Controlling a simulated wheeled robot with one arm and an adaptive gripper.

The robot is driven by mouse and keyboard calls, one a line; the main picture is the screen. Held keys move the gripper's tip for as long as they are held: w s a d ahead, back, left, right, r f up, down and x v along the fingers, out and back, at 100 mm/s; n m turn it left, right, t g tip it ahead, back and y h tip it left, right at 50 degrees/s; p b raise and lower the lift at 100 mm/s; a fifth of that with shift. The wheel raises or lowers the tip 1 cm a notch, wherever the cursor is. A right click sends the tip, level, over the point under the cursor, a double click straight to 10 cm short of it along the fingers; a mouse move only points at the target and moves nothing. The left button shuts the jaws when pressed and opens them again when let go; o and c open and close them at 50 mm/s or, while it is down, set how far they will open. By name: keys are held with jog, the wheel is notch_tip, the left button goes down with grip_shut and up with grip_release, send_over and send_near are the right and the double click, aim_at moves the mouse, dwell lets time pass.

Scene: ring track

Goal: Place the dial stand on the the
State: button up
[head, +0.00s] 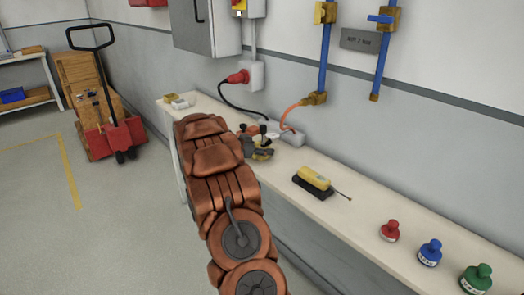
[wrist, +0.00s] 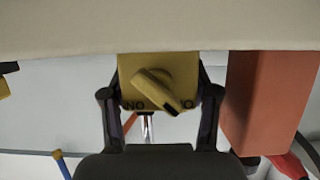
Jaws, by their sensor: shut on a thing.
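A yellow block with a yellow knob (wrist: 157,88) and dark lettering on its face, which I take for the dial stand, is between my gripper's two dark fingers (wrist: 160,100) in the wrist view. The fingers are shut on its sides. Its edge meets the pale bench top (wrist: 160,25); I cannot tell whether it rests there or hangs just clear. In the head view my gripper (head: 257,144) is low over the bench top, beyond my copper-coloured arm, with a small yellow part showing. The task line does not name a clear target place.
An orange block (wrist: 265,100) stands close beside the fingers in the wrist view. On the bench are a grey socket strip (head: 290,135), a yellow tool on a black pad (head: 313,182), and red (head: 390,231), blue (head: 430,253) and green (head: 477,279) knobbed pieces. Bare bench lies between tool and red piece.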

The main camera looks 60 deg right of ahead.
aim_at(266, 140)
grip_shut()
jog(key=shift+r, duration=0.1)
jog(key=shift+r+b, duration=0.3)
jog(key=shift+r, duration=1.05)
jog(key=shift+a+r, duration=0.1)
jog(key=shift+r, duration=0.25)
jog(key=s+a+r+b, duration=0.1)
jog(key=a+b, duration=0.2)
jog(key=a, duration=1.2)
jog(key=shift+a+r, duration=0.25)
jog(key=shift+a, duration=0.1)
